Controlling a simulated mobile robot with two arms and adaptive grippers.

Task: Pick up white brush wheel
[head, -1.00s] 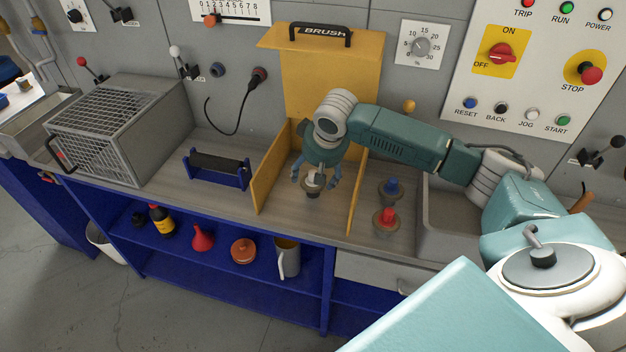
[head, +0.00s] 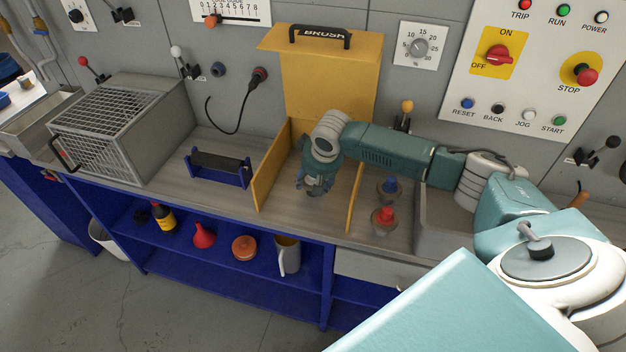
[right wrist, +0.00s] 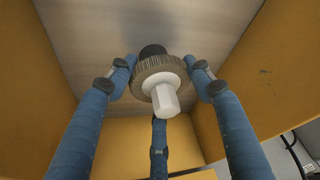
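The white brush wheel (right wrist: 165,98) has a white hub and a brown bristled disc, with a black part behind it. In the right wrist view it stands between the blue fingers of my right gripper (right wrist: 160,82), hub towards the camera. The fingers are spread around the disc's rim; firm contact cannot be made out. In the head view my right gripper (head: 315,188) is low inside the yellow brush bay (head: 266,174) and hides the wheel. My left gripper is not in view.
Yellow side walls (head: 355,196) stand close on both sides of my gripper. Right of them are a blue-topped wheel (head: 389,187) and a red-topped wheel (head: 384,218). A blue-ended roller stand (head: 218,168) and a grey mesh box (head: 120,125) are to the left.

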